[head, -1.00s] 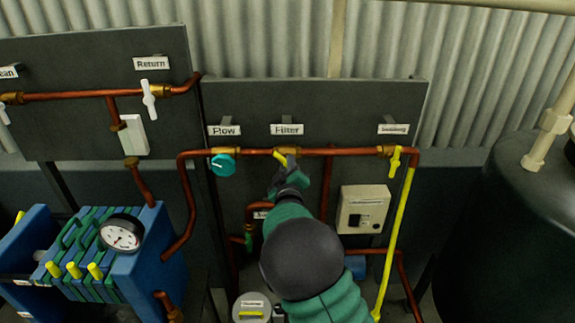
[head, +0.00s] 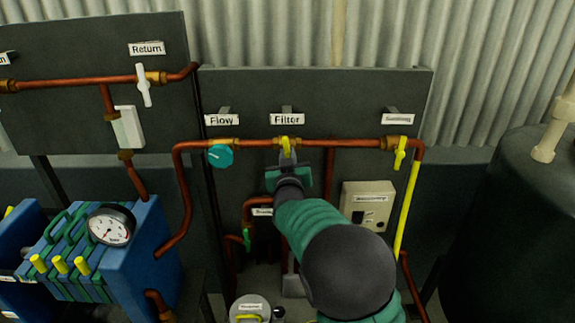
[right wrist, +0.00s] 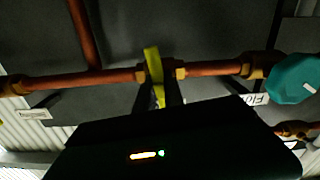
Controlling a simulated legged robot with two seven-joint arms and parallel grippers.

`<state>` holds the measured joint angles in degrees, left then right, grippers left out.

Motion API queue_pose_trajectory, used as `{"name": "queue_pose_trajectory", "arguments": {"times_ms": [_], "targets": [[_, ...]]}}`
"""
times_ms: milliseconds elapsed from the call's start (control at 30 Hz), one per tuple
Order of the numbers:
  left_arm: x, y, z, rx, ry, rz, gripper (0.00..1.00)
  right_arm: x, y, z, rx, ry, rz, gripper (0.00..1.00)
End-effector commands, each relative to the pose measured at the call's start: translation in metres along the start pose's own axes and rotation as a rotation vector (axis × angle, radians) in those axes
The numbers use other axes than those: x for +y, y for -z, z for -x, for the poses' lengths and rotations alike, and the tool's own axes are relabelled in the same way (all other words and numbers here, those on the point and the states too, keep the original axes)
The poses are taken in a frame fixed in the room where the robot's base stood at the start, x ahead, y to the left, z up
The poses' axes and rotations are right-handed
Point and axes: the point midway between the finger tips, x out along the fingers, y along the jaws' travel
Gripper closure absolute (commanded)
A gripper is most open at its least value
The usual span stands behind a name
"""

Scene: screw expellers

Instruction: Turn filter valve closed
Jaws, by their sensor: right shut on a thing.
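The yellow filter valve handle (head: 286,146) is on the copper pipe below the "Filter" label (head: 287,120). It points roughly straight down, across the pipe. My right gripper (head: 287,163) is at the handle from below and is shut on it. In the right wrist view the yellow handle (right wrist: 152,66) stands between the dark fingers (right wrist: 160,95), across the pipe. The gripper hides the handle's lower end in the head view. My left gripper is not in view.
A teal flow knob (head: 220,155) is left of the filter valve. Another yellow valve handle (head: 400,152) hangs to the right. A beige box (head: 367,204) is below the pipe. A blue filter press (head: 140,245) with a gauge (head: 111,224) stands at lower left.

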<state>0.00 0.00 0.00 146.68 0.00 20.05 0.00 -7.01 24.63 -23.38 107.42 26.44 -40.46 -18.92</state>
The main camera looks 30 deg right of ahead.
Motion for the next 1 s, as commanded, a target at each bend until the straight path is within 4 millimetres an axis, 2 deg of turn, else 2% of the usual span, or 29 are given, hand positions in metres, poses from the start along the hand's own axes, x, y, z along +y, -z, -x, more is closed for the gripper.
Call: {"name": "queue_pose_trajectory", "arguments": {"times_ms": [33,500,1000], "targets": [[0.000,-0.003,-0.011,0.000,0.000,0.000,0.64,0.001,-0.005,0.000,0.002,-0.003,-0.045,1.00],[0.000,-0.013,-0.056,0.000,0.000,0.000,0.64,0.000,-0.005,0.000,0.003,-0.002,-0.493,1.00],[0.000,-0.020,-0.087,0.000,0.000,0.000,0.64,-0.002,-0.003,0.000,0.001,-0.001,-0.860,1.00]]}}
